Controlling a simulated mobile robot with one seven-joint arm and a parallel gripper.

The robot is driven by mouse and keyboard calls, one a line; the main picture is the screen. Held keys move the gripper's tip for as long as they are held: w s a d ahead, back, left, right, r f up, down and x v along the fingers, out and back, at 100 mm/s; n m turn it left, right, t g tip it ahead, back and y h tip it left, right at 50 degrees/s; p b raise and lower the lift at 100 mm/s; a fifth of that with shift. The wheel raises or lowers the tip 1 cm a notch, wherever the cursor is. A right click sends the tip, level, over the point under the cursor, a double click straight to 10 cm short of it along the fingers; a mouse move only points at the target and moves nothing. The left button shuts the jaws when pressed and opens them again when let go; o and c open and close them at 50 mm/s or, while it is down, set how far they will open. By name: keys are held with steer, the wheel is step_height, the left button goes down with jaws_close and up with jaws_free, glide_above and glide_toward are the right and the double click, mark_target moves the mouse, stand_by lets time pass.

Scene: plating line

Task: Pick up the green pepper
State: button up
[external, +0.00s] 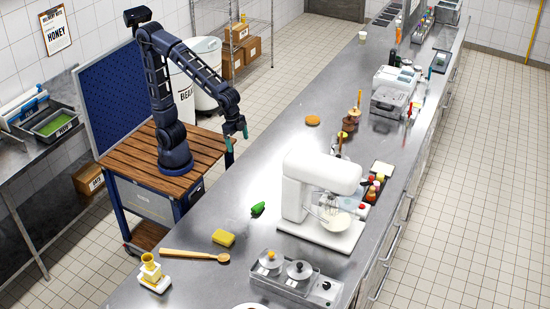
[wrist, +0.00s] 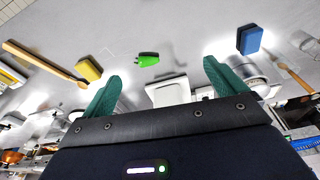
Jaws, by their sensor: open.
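The green pepper (external: 258,209) lies on the steel counter, left of the white stand mixer in the external view. It also shows in the wrist view (wrist: 148,59), small, beyond and between my fingertips. My gripper (external: 237,138) is open and empty, raised near the counter's left edge, farther back than the pepper. In the wrist view its two green fingers (wrist: 161,72) are spread wide apart with nothing between them. The gripper is clear of the pepper and not touching it.
A yellow sponge (external: 223,238) and a wooden spoon (external: 195,256) lie in front of the pepper. The white mixer (external: 315,185) stands tall to its right. A blue block (wrist: 250,39) shows in the wrist view. Counter around the pepper is bare.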

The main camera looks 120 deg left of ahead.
steer(key=w+d+f+g, duration=0.1)
steer(key=w+d+f, duration=0.3)
steer(key=w+f, duration=0.3)
steer(key=m+g, duration=0.1)
glide_above(259, 205)
step_height(259, 205, down, 13)
steer(key=shift+a+r, duration=0.15)
steer(key=shift+r, duration=0.05)
steer(key=shift+s+f, duration=0.15)
steer(key=shift+f, duration=2.5)
steer(key=c, duration=1.1)
steer(key=shift+o, duration=0.2)
steer(key=shift+r, duration=0.15)
